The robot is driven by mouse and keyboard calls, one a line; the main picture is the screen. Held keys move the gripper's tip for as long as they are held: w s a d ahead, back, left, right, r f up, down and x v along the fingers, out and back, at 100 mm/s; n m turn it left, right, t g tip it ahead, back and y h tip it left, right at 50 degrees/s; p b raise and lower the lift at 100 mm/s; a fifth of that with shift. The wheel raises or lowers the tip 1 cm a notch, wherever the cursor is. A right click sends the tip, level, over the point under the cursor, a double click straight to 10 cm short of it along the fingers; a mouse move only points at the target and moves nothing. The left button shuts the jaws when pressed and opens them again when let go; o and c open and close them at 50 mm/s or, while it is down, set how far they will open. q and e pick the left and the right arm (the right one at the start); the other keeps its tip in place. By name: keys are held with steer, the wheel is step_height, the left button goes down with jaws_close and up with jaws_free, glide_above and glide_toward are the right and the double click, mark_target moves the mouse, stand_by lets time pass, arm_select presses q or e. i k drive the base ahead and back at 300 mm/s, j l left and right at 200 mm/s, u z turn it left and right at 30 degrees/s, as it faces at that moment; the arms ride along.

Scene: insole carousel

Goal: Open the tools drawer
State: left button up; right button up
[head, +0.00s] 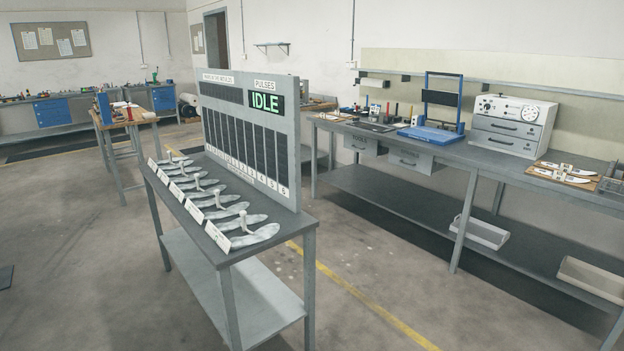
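The tools drawer (359,145) is a small grey drawer hung under the top of the long workbench at the right. Its front carries a label that seems to read TOOLS, and it looks shut. A second grey drawer (409,159) hangs to the right of it, with a dark handle and a label too small to read. Neither of my grippers is in view.
A grey table (265,240) with insoles, cards and an IDLE display board stands in front, left of the workbench (470,160). Open floor (350,255) with a yellow line lies between them. Bins (482,232) sit on the bench's lower shelf.

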mark_target(369, 146)
steer(key=i+l+z, duration=0.3)
steer(key=i+z, duration=0.2)
steer(key=i, duration=0.25)
steer(key=i+z, duration=0.45)
steer(key=i, duration=0.3)
steer(key=i+j+z, duration=0.25)
steer(key=i+z, duration=0.25)
steer(key=i, duration=0.25)
steer(key=i+u, duration=0.1)
steer(key=i, duration=0.35)
steer(key=i+l+u, duration=0.15)
steer(key=i, duration=0.3)
steer(key=i+l+u, duration=0.1)
steer(key=i, duration=0.35)
steer(key=i+j+u, duration=0.25)
steer(key=i+u, duration=0.5)
steer(key=i, duration=0.3)
